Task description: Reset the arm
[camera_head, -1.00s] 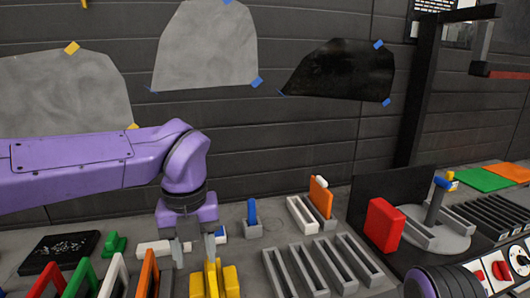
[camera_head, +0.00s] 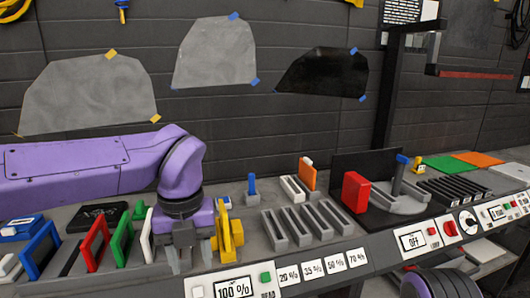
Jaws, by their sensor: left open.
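My left arm (camera_head: 75,170) reaches in from the left. Its gripper (camera_head: 180,262) points down with its fingers apart, and nothing shows between them. It is over the front of the workbench, just left of a yellow stand (camera_head: 228,238) and right of a white upright frame (camera_head: 147,237). The fingers hide part of the bench, so I cannot tell whether they touch anything.
Green (camera_head: 122,240), red (camera_head: 94,246) and blue (camera_head: 40,248) upright frames stand left of the gripper. A grey slotted rack (camera_head: 305,226) and a red block (camera_head: 355,192) stand to the right. A control panel (camera_head: 350,262) runs along the bench's front edge.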

